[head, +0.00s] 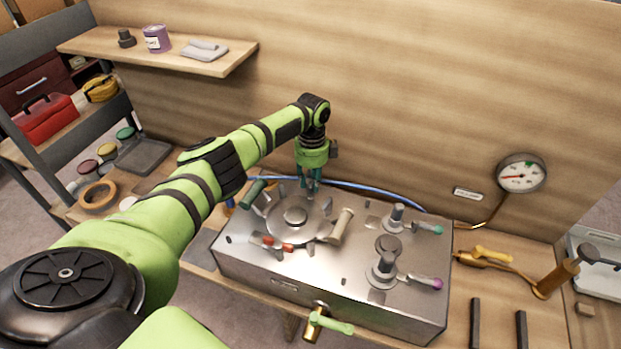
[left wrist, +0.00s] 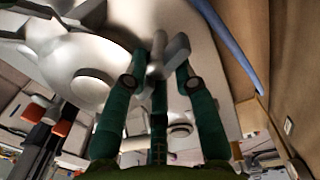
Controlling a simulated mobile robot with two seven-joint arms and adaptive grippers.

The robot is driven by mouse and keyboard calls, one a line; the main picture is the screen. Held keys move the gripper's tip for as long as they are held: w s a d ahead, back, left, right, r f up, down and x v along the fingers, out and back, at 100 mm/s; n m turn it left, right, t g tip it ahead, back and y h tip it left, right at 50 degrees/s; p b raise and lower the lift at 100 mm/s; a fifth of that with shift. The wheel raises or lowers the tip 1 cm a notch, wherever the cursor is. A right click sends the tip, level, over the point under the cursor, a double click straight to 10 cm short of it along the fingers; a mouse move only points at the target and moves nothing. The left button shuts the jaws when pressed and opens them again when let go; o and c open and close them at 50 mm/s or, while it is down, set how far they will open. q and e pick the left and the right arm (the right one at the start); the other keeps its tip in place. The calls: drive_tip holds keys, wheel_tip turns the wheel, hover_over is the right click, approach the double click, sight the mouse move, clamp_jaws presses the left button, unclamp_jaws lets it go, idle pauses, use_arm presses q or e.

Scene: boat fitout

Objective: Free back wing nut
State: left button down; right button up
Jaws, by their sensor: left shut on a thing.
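My left gripper (head: 312,186) points down at the back edge of the round metal lid (head: 295,215) on the steel box. In the left wrist view its dark green fingers (left wrist: 160,84) are closed around the grey back wing nut (left wrist: 162,58), whose wings stick out past the fingertips. The wing nut sits beside the pale domed lid (left wrist: 90,75). In the head view the fingers hide most of the back wing nut. My right gripper is not in view.
Around the lid stand a tan handle (head: 341,226), a red-tipped clamp (head: 270,242) and a green handle (head: 254,192). Two valves with levers (head: 397,215) (head: 385,262) rise on the right. A blue hose (head: 375,187) runs behind the box, near the wooden wall.

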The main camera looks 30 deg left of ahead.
use_arm(q)
drive_tip(key=n, duration=0.2)
drive_tip(key=n+p, duration=0.1)
drive_tip(key=shift+w+r+n, duration=0.15)
drive_tip(key=shift+w+n, duration=0.05)
drive_tip(key=shift+n, duration=0.2)
drive_tip(key=n+p, duration=0.1)
drive_tip(key=n, duration=0.4)
drive_tip(key=n+p, duration=0.1)
drive_tip(key=n, duration=0.1)
drive_tip(key=shift+w+a+r, duration=0.1)
drive_tip(key=shift+w+a, duration=0.05)
drive_tip(key=shift+a+n+p, duration=0.15)
drive_tip(key=shift+n+p, duration=0.35)
drive_tip(key=shift+n, duration=1)
drive_tip(key=shift+a, duration=0.1)
drive_tip(key=c, duration=1.1)
unclamp_jaws()
drive_tip(key=shift+f, duration=0.2)
